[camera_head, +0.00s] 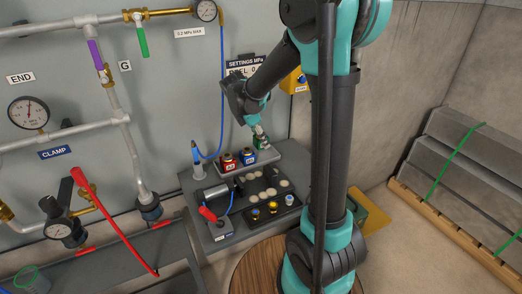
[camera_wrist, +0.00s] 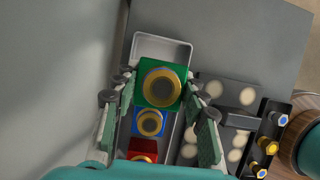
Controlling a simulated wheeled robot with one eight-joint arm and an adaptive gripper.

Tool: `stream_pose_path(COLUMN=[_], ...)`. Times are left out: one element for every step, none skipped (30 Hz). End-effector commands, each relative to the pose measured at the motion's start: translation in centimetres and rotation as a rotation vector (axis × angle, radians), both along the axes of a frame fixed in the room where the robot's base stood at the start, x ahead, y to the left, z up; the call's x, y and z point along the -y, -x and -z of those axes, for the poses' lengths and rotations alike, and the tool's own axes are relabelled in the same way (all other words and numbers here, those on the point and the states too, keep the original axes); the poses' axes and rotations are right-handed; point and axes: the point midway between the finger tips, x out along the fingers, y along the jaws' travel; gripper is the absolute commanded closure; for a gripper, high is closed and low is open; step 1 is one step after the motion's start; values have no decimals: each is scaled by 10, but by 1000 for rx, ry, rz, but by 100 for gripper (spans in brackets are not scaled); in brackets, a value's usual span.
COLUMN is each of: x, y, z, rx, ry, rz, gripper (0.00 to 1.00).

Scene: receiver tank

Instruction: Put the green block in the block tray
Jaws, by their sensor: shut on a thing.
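My gripper (camera_wrist: 160,88) is shut on the green block (camera_wrist: 153,94), with a pad on each side of it. The block has a round gold-rimmed top facing the wrist camera; it also shows under the gripper in the head view (camera_head: 261,143). The grey block tray (camera_wrist: 163,48) lies beneath, and its far end is empty. The green block looks larger than its neighbours, so it seems held higher. Whether it touches the tray floor is hidden. A blue block (camera_wrist: 149,122) and a red block (camera_wrist: 143,149) stand in the tray, also seen in the head view (camera_head: 248,157).
Beside the tray is a black holder with pale round discs (camera_head: 268,193) and a black strip with yellow and blue knobs (camera_head: 272,208). A red-handled device (camera_head: 208,214) and a blue-hosed fitting (camera_head: 198,168) stand at the bench's left. Pipes and a wall lie behind.

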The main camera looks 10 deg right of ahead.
Motion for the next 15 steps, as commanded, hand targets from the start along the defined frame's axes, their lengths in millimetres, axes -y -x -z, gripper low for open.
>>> stream_pose_path(x=[0,0,0,0,0,0,0,0,0,0,0,0,0,0,0], y=[0,0,-1,-1,0,0,0,0,0,-1,-1,-1,-1,0,0], z=[6,9,12,13,15,18,21,25,31,35,39,44,47,49,51], rx=[0,0,0,0,0,0,0,0,0,0,0,0,0,0,0], ry=[0,0,0,0,0,0,0,0,0,0,0,0,0,0,0], rz=[0,0,0,0,0,0,0,0,0,0,0,0,0,0,0], gripper=[97,97,97,97,97,97,97,97,97,97,97,97,97,97,97])
